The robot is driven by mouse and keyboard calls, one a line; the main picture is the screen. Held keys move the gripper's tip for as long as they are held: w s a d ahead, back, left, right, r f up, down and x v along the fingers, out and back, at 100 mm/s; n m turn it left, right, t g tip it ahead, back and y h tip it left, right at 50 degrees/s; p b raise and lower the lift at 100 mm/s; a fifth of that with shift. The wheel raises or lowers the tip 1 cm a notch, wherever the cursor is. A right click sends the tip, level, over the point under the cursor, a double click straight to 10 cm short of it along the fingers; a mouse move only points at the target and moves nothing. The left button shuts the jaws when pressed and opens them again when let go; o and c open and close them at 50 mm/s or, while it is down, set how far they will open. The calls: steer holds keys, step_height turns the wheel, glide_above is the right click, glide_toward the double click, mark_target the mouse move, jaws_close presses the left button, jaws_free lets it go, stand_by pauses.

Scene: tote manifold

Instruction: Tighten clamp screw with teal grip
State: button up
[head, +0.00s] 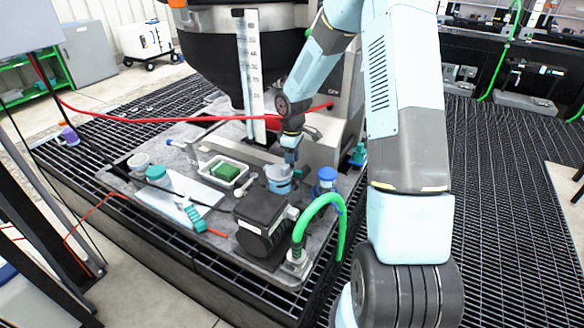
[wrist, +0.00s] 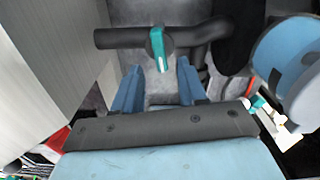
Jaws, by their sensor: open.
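The teal grip (wrist: 157,48) shows in the wrist view as a narrow teal handle set on a dark grey horizontal pipe (wrist: 118,38). It stands roughly upright in the picture, just beyond my fingertips. The fingers look apart from the grip. In the head view my gripper (head: 290,157) points down at the back of the work slab, under the dark hopper. I cannot make out this teal grip there.
A light-blue round container (wrist: 285,60) is close on the right in the wrist view, and a pale panel (wrist: 40,60) fills the left. On the slab are a teal-capped jar (head: 158,174), a dark motor-like block (head: 262,215), a blue bottle (head: 326,181) and a green hose (head: 318,203).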

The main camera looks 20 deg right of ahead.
mark_target(294, 174)
steer(key=shift+f, duration=1.95)
jaws_close()
